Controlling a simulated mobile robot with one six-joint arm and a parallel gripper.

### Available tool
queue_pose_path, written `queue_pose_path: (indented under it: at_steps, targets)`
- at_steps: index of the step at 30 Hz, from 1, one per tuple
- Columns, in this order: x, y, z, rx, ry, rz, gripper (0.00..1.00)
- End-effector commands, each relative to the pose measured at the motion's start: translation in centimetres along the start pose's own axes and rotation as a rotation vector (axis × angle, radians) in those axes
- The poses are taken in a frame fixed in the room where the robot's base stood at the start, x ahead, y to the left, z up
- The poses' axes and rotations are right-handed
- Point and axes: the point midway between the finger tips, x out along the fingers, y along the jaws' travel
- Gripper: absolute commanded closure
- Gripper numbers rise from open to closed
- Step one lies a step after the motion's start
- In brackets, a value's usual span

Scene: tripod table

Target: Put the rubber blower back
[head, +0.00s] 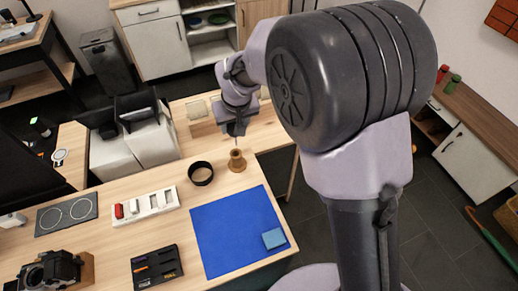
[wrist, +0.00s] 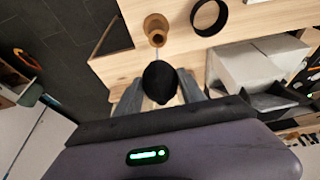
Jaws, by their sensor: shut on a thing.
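The rubber blower (wrist: 159,77) is a black bulb with a thin pale nozzle. My gripper (wrist: 158,92) is shut on the bulb in the wrist view. In the head view my gripper (head: 236,128) is above a brown wooden spool-shaped stand (head: 237,161), and the blower is mostly hidden there. The stand also shows in the wrist view (wrist: 156,27), just beyond the bulb. The nozzle points toward the stand. I cannot tell whether its tip touches or enters the stand.
A black ring (head: 201,173) stands close left of the stand. A blue mat (head: 232,235) with a light blue cloth (head: 274,238) lies in front. A white tray (head: 146,205), a black tool tray (head: 157,267) and a camera (head: 50,271) are to the left. White boxes (head: 150,141) stand behind.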

Motion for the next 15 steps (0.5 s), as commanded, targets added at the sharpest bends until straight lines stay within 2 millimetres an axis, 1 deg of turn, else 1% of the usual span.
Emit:
queue_pose_path:
  at_steps: [1,3,8,12,13,15]
  targets:
    - [1.7,-0.1,0.7,-0.001,-0.005,0.0,0.59]
    - [3.0,0.0,1.2,-0.001,-0.004,0.0,0.59]
    - [5.0,0.0,1.9,0.0,-0.003,0.0,0.59]
    - [8.0,0.0,3.1,0.0,-0.005,0.0,0.59]
    - [8.4,0.0,3.2,0.0,-0.004,0.0,0.59]
    - [8.5,0.0,3.2,0.0,-0.002,0.0,0.59]
